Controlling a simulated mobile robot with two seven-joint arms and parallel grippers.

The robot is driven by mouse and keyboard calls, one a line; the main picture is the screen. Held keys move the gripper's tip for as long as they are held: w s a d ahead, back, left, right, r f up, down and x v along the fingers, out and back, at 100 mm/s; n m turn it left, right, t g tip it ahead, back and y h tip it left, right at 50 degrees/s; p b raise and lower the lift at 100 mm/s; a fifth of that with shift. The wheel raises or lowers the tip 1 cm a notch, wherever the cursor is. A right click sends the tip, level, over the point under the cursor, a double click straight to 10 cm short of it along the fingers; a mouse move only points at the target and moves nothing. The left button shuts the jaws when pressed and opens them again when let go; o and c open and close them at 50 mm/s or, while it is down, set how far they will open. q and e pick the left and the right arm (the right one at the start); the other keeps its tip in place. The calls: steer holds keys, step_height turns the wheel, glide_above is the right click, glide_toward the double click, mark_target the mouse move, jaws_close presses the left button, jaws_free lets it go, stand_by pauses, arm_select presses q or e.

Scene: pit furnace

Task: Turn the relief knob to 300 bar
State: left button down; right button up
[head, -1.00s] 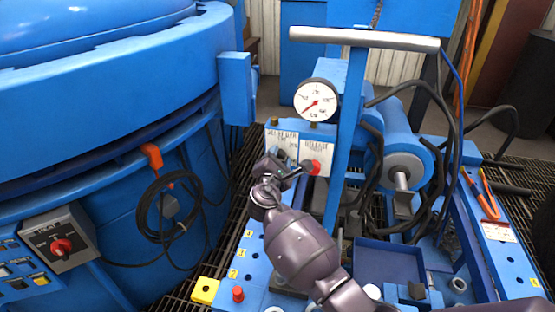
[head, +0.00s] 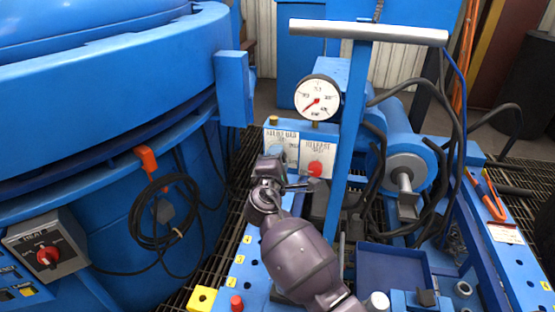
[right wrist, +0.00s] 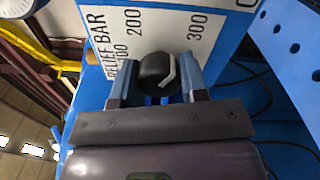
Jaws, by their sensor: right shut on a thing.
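The relief knob (right wrist: 158,73) is black and round with a white pointer line. In the right wrist view it sits between the two fingers of my right gripper (right wrist: 160,82), which is shut on it. The white line points up, roughly between the printed 200 and 300; the exact reading is unclear. The white relief plate (right wrist: 178,25) shows 100, 200 and 300. In the head view the plate (head: 291,143) is partly covered by my right gripper (head: 276,156), which hides the knob. My left gripper is not in view.
A red release knob (head: 315,169) is on the plate just to the right. A pressure gauge (head: 318,97) stands above, its red needle at lower left. A blue post (head: 352,140) and black hoses are close on the right. The big blue furnace (head: 110,90) fills the left.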

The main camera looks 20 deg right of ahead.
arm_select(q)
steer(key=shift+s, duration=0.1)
arm_select(e)
steer(key=o, duration=0.9)
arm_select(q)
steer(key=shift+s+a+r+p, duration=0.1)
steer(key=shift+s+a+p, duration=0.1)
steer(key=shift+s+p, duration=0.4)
arm_select(e)
steer(key=v, duration=1.1)
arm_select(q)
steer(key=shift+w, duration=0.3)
arm_select(e)
steer(key=shift+f, duration=0.1)
